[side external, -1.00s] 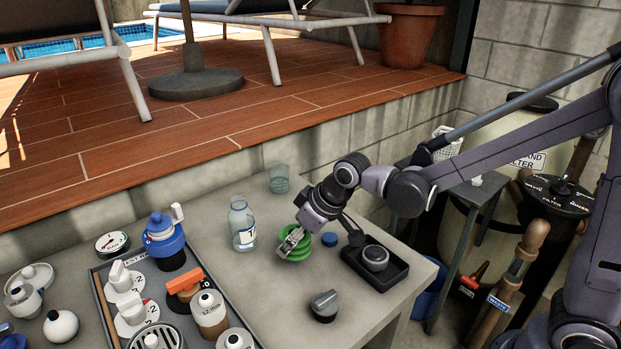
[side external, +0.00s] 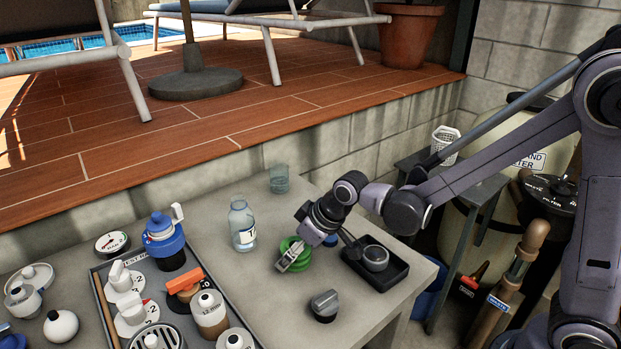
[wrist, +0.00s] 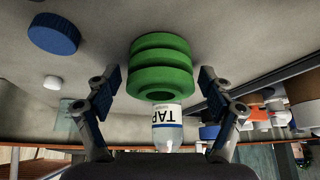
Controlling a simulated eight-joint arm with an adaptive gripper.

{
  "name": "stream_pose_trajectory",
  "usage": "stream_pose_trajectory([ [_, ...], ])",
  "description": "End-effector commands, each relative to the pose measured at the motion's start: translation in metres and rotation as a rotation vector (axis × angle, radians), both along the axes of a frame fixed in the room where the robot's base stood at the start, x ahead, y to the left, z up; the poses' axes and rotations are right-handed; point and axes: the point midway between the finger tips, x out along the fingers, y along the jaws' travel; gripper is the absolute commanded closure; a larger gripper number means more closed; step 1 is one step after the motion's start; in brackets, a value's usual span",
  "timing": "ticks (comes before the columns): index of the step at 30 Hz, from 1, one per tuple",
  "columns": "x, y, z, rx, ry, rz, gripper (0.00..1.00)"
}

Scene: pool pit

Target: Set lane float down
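The green ribbed lane float (side external: 303,262) is on the grey bench top, beside the clear bottle with a white label (side external: 243,228). In the wrist view the float (wrist: 160,66) shows as stacked green rings, ahead of and between my fingers. My gripper (side external: 288,262) is in front of part of the float in the side view. In the wrist view my gripper (wrist: 166,100) is open, with clear gaps between each finger and the float. Nothing is held.
A black tray with a round grey piece (side external: 374,258) is right of the float. A blue cap (side external: 330,240) lies behind my wrist. A dark grey knob (side external: 325,305) stands nearer the camera. A tray of bottles and dispensers (side external: 211,262) is to the left.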

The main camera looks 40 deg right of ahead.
Motion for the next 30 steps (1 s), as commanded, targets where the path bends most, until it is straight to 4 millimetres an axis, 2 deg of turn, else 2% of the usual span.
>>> stream_pose_trajectory([
  [5, 0.0, 0.0, 0.001, 0.0, 0.0, 0.0, 0.19],
  [11, -0.004, -0.002, 0.011, 0.0, 0.0, 0.0, 0.19],
  [30, -0.043, -0.016, 0.083, 0.0, 0.0, 0.0, 0.19],
])
